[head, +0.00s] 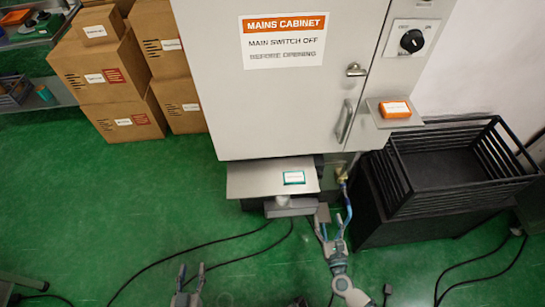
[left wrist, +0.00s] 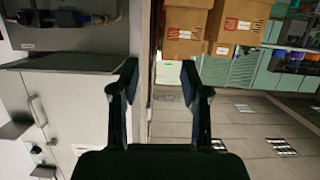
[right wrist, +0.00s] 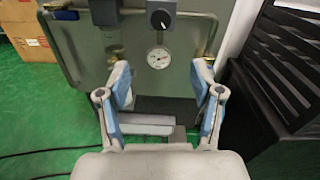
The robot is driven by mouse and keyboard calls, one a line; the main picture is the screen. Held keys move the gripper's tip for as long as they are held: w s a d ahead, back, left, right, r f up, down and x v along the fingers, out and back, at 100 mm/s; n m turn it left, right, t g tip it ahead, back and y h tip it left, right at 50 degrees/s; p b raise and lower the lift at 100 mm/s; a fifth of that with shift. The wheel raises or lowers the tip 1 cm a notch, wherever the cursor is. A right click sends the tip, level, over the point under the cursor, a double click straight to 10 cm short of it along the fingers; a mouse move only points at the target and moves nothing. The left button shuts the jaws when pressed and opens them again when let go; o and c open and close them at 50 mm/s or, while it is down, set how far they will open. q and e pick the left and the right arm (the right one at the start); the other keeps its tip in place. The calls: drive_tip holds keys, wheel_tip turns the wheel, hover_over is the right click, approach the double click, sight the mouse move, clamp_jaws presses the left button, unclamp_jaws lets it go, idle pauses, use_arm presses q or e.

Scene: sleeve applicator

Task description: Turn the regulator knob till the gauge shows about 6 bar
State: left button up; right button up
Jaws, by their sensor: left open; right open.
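The regulator knob (right wrist: 160,19) is dark and round with a pale mark, on a blue-grey body at the top of the right wrist view. The round white gauge (right wrist: 158,58) sits just below it; its needle is too small to read. My right gripper (right wrist: 161,73) is open and empty, its fingers apart on either side below the gauge, not touching the knob. It also shows in the head view (head: 333,224), below the cabinet's right side. My left gripper (head: 191,268) is open and empty above the green floor, and shows in the left wrist view (left wrist: 160,72).
The mains cabinet (head: 290,105) has a shelf (head: 250,180) jutting out at its base. A black slatted crate (head: 440,170) stands at the right. Cardboard boxes (head: 110,75) are stacked at back left. Black cables (head: 220,240) lie on the green floor.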

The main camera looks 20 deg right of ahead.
drive_tip(key=w+m, duration=0.1)
drive_tip(key=w, duration=0.1)
approach(320, 178)
drive_tip(key=shift+h, duration=0.3)
drive_tip(key=x, duration=0.7)
drive_tip(key=shift+a+b, duration=0.1)
drive_tip(key=shift+b, duration=0.25)
drive_tip(key=w, duration=0.3)
drive_tip(key=shift+w+a+r, duration=0.1)
drive_tip(key=shift+a+r, duration=0.05)
drive_tip(key=shift+a, duration=0.1)
drive_tip(key=shift+w+a+r, duration=0.2)
drive_tip(key=shift+w+a, duration=0.05)
use_arm(q)
drive_tip(key=r+t, duration=0.2)
drive_tip(key=w+a+r+t, duration=0.1)
drive_tip(key=r, duration=0.1)
drive_tip(key=shift+w+a+r+h, duration=0.1)
drive_tip(key=shift+h, duration=0.3)
use_arm(e)
drive_tip(key=shift+d, duration=0.1)
